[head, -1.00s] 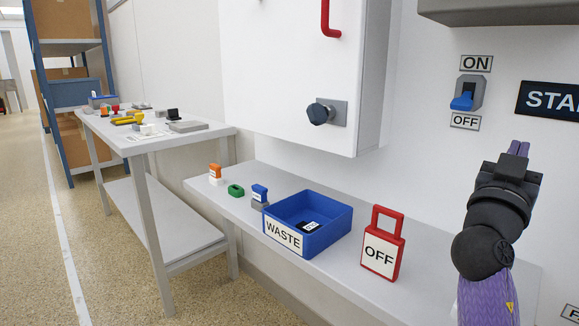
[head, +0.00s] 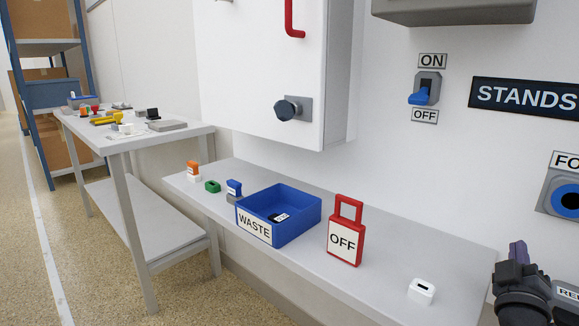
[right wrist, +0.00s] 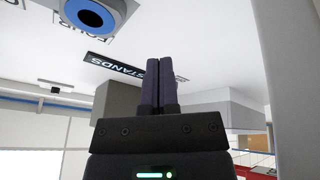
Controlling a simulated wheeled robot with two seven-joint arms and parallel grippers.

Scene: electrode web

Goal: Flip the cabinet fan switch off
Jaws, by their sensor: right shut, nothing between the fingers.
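The switch (head: 425,88) is on the white wall between an ON label (head: 432,61) above and an OFF label (head: 424,115) below. Its blue lever (head: 419,97) tilts down toward the OFF label. My right gripper (head: 518,252) is at the lower right of the head view, well below and to the right of the switch and apart from it. In the right wrist view its two purple fingers (right wrist: 159,80) are closed together with nothing between them. My left gripper is not in view.
A shelf (head: 380,262) below holds a blue waste bin (head: 300,225), a red-framed OFF tag (head: 343,240), a white block (head: 421,291) and small coloured items. A white cabinet (head: 265,60) with a dark knob (head: 290,108) hangs left of the switch. The wall around the switch is clear.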

